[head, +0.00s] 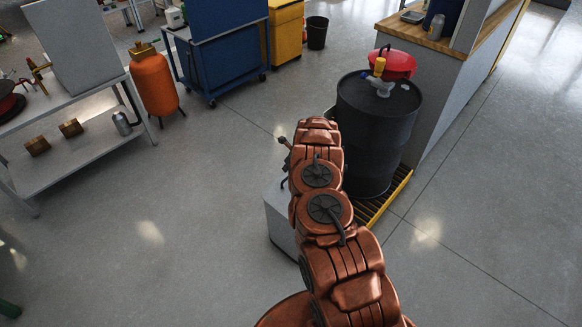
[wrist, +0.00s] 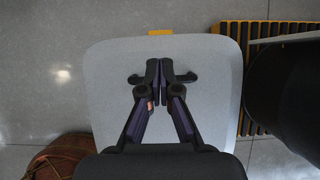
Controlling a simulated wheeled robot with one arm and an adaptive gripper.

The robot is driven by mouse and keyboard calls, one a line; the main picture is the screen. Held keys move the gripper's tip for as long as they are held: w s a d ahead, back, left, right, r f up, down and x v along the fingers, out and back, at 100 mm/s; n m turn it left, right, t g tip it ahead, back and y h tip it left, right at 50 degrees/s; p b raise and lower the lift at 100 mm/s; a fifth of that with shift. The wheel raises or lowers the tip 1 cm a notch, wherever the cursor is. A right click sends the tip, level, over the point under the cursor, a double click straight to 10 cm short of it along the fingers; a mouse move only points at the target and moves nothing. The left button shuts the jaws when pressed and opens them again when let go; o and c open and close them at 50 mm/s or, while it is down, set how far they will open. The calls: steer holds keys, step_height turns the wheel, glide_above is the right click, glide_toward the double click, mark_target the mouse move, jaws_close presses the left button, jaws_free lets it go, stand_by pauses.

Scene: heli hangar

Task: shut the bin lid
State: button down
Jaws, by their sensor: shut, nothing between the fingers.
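The grey bin (head: 279,222) stands on the floor beside the black drum, mostly hidden behind my arm in the head view. In the wrist view, a pale grey rounded panel that looks like the bin lid (wrist: 210,110) fills the middle, with a yellow tab (wrist: 160,33) at its far edge. No opening shows around it, but I cannot tell for sure whether the lid is fully down. My gripper (wrist: 162,80) is over the panel with its fingers together and nothing between them. Whether the fingertips touch the panel is unclear.
A shelf (head: 80,155) and an orange tank (head: 153,82) stand left. The floor between is clear.

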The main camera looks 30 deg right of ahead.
steer(key=shift+s+b+x, duration=0.15)
steer(key=shift+b+x, duration=0.3)
steer(key=shift+x, duration=0.45)
steer(key=shift+s+b+x, duration=0.1)
steer(key=shift+b+x, duration=0.3)
steer(key=shift+x, duration=0.55)
steer(key=shift+d+f, duration=0.1)
steer(key=shift+f, duration=0.05)
steer(key=shift+w+r, duration=0.1)
steer(key=shift+r, duration=0.45)
steer(key=w+a+r, duration=0.2)
steer(key=w+r, duration=0.4)
steer(key=r, duration=0.4)
steer(key=shift+w+a+r+p, duration=0.25)
steer(key=shift+w+p, duration=0.05)
steer(key=shift+w, duration=0.1)
